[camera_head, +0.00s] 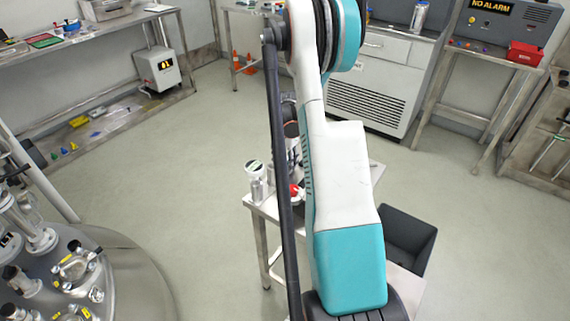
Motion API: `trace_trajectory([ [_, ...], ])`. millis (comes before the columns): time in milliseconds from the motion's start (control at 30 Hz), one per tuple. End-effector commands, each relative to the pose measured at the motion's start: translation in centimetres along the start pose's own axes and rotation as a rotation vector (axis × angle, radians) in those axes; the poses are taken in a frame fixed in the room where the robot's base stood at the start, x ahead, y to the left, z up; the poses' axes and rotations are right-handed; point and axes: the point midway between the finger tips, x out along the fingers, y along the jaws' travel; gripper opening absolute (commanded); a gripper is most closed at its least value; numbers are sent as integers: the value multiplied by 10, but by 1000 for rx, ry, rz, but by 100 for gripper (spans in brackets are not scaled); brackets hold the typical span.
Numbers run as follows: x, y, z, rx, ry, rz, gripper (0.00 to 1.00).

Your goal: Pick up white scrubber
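A small metal table (262,209) stands near the middle, partly hidden behind my white and teal arm. A white cylindrical item (256,174) with a dark and green marking near its top stands upright at the table's left corner. It may be the white scrubber, but I cannot tell for sure. A red and white item (296,193) lies just right of it, partly covered by my arm. My gripper (294,158) seems to be over the table, mostly hidden behind my arm links. I cannot make out its fingers or anything between them.
A dark grey open bin (408,238) stands at the table's right. A round metal vessel top (125,275) with fittings fills the lower left. Benches line the back, with a red box (525,53) on the right one. The floor (170,185) between is clear.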

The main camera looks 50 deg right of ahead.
Motion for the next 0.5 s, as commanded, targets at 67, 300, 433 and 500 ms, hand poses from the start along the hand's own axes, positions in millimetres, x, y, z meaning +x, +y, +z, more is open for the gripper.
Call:
trace_trajectory([
  [67, -14, 0, 0, 0, 0, 0, 21],
  [300, -67, 0, 0, 0, 0, 0, 21],
  [433, -100, 0, 0, 0, 0, 0, 21],
  [500, -116, 0, 0, 0, 0, 0, 21],
])
